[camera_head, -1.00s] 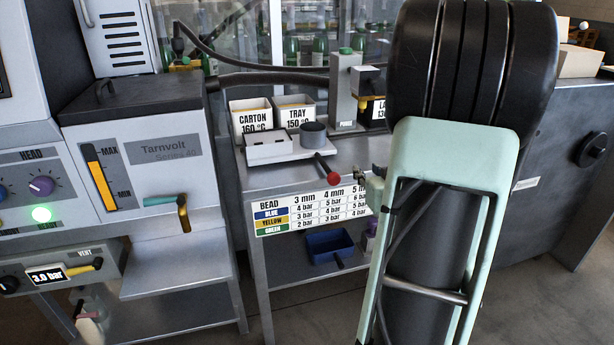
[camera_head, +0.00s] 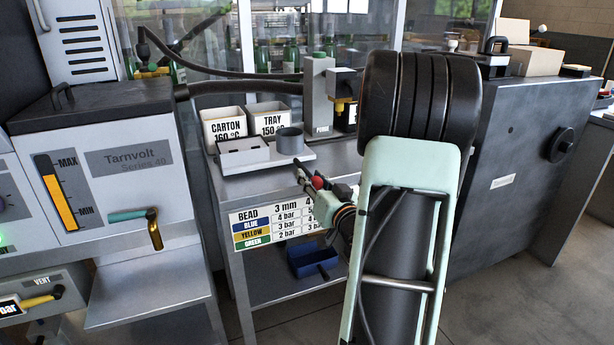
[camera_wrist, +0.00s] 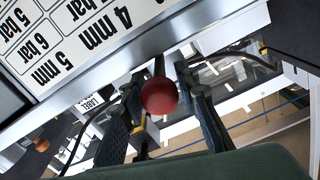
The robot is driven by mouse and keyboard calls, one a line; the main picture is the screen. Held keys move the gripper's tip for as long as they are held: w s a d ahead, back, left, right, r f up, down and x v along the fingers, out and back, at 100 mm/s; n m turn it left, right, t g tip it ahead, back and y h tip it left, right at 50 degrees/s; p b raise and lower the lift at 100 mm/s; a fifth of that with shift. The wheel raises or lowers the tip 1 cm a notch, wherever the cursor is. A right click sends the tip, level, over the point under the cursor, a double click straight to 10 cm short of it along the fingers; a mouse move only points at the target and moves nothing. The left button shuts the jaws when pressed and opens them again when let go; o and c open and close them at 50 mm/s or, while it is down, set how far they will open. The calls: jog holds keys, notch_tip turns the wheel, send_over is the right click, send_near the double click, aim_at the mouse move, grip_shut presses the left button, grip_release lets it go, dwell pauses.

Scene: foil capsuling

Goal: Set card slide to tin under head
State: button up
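The pale slide plate (camera_head: 262,166) lies on the metal bench. It carries a white flat-topped block (camera_head: 243,152) on the left and a grey round tin (camera_head: 289,141) on the right. A rod with a red ball knob (camera_head: 318,183) sticks out toward the front. A grey upright head unit (camera_head: 318,92) stands behind the plate. My gripper (camera_head: 306,176) is at the knob. In the wrist view the fingers of my gripper (camera_wrist: 160,82) are spread apart, one on each side of the red knob (camera_wrist: 159,96). Contact with the knob cannot be told.
White CARTON (camera_head: 227,127) and TRAY (camera_head: 268,121) bins stand behind the plate. A bead chart (camera_head: 262,225) hangs on the bench front, with a blue bin (camera_head: 313,260) on the shelf below. The Tarnvolt machine (camera_head: 110,150) is at left, a dark cabinet (camera_head: 510,150) at right.

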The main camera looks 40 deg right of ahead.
aim_at(307, 171)
jog(key=shift+x, duration=1.55)
jog(key=shift+c, duration=0.3)
grip_shut()
